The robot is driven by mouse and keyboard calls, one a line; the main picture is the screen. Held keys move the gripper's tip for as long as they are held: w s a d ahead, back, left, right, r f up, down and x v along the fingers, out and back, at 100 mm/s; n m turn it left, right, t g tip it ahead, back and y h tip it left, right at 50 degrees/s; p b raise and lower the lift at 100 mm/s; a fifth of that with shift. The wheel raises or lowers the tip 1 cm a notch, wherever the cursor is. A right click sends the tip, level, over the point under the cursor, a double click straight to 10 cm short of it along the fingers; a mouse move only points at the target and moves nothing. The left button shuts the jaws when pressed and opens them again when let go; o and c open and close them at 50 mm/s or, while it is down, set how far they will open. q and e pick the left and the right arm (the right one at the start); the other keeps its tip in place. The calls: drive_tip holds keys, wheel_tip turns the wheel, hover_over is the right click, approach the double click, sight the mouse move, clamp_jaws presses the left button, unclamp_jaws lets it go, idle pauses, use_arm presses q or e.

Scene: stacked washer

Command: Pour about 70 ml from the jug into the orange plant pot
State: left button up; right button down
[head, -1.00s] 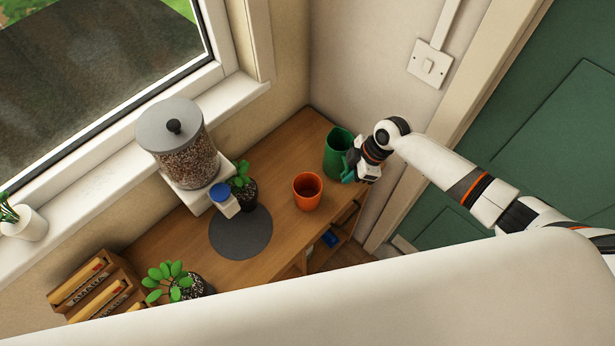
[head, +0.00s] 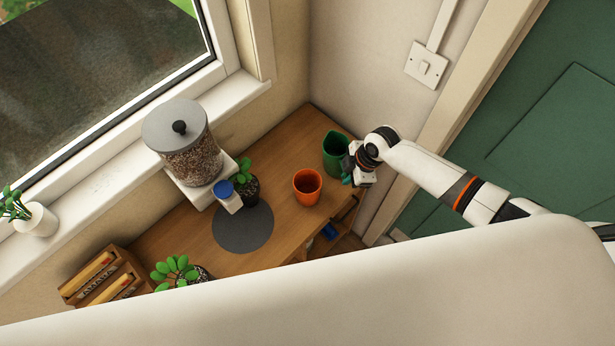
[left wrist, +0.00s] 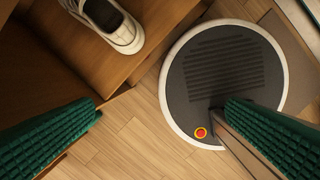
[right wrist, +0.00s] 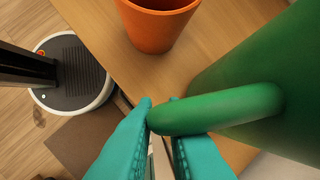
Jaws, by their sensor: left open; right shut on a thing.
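The green jug (head: 333,152) stands upright on the wooden bench near its far right corner. My right gripper (head: 350,176) is shut on the jug's handle, which shows between the teal fingers (right wrist: 167,135) in the right wrist view. The jug's body (right wrist: 265,75) fills the right of that view; its contents are hidden. The orange plant pot (head: 307,187) stands on the bench to the left of the jug, apart from it, and also shows at the top of the right wrist view (right wrist: 157,22). My left gripper (left wrist: 165,125) is open and empty above the floor.
A seed dispenser (head: 185,145) stands by the window with a blue-topped part below it. A dark round mat (head: 243,229) lies left of the pot. Potted plants (head: 180,272) and a wooden rack (head: 105,277) stand further left. A shoe (left wrist: 113,22) sits on a low shelf.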

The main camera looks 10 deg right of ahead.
drive_tip(key=shift+s+a+t+h, duration=0.2)
drive_tip(key=shift+a+t+h, duration=0.1)
drive_tip(key=shift+a+h, duration=0.15)
drive_tip(key=shift+s+a+f+n+t+h, duration=0.15)
drive_tip(key=shift+a+f+t+h, duration=0.1)
drive_tip(key=shift+t+h, duration=0.25)
drive_tip(key=shift+s+a+f+n+t+h, duration=0.1)
drive_tip(key=shift+s+a+n+t+h, duration=0.15)
drive_tip(key=shift+h, duration=0.3)
drive_tip(key=shift+s+a+r+t+h+b, duration=0.1)
drive_tip(key=shift+a+t+h+b, duration=0.1)
drive_tip(key=shift+t+h+b, duration=0.35)
drive_tip(key=shift+s+a+r+t+h+b, duration=0.15)
drive_tip(key=shift+t+h+b, duration=0.15)
drive_tip(key=shift+h+b, duration=0.25)
drive_tip(key=t+h+b, duration=0.1)
drive_tip(key=b, duration=0.1)
drive_tip(key=t+h+b, duration=0.1)
drive_tip(key=h+b, duration=0.1)
drive_tip(key=b, duration=0.1)
drive_tip(key=r+t+h+b, duration=0.1)
drive_tip(key=t+h+b, duration=0.1)
drive_tip(key=shift+w+d+n, duration=0.25)
drive_tip(key=shift+d+n, duration=0.05)
drive_tip(key=shift+d, duration=0.05)
drive_tip(key=shift+s+a+r+t+h, duration=0.15)
drive_tip(key=shift+a+r+t+h, duration=0.05)
drive_tip(key=shift+t+h, duration=0.3)
idle(0.6)
